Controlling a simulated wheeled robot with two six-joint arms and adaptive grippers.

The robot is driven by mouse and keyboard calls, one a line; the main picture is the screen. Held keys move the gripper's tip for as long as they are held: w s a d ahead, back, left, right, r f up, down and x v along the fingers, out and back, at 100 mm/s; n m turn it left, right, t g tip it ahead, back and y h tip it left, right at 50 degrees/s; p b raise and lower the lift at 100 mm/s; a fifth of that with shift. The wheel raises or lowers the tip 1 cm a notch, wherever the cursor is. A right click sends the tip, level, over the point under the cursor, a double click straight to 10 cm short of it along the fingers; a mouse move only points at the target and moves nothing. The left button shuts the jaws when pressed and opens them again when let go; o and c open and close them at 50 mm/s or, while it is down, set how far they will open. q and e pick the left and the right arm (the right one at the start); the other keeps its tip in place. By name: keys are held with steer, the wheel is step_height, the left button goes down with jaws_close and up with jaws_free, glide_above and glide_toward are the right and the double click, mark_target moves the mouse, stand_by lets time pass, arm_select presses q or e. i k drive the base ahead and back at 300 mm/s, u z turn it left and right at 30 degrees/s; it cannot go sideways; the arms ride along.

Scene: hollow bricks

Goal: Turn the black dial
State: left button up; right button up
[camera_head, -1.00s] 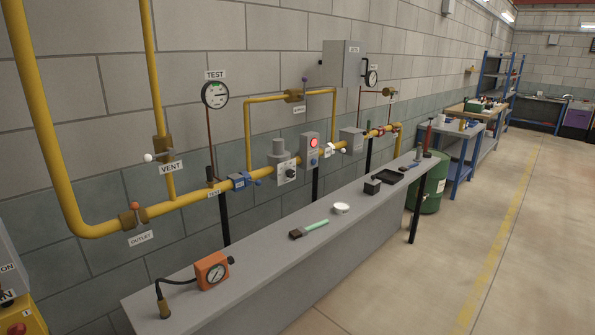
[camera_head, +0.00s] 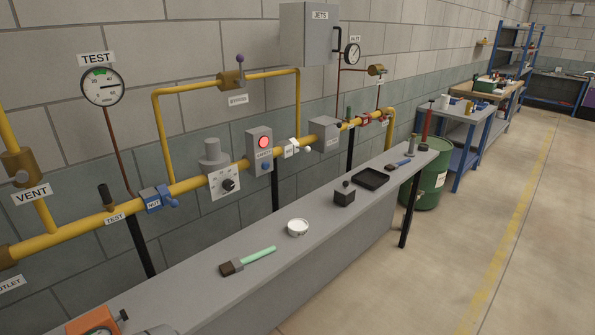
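The black dial (camera_head: 229,185) is a small round knob on a pale square plate with markings around it. The plate (camera_head: 217,191) sits on the front of a grey regulator body (camera_head: 213,156) in the yellow pipe line along the wall. The dial is left of centre in the head view and nothing covers it. Its exact pointer angle is too small to read. Neither of my grippers can be made out in the view.
A grey box with a lit red lamp (camera_head: 263,142) is right of the dial; a blue valve (camera_head: 154,199) is left. The grey bench (camera_head: 300,262) below holds a brush (camera_head: 247,262), a white round tin (camera_head: 297,227) and a black tray (camera_head: 370,179). Open floor lies right.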

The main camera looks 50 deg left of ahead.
mark_target(228, 184)
steer(key=i, duration=1.25)
steer(key=u, duration=0.8)
steer(key=i, duration=0.8)
steer(key=u, duration=0.85)
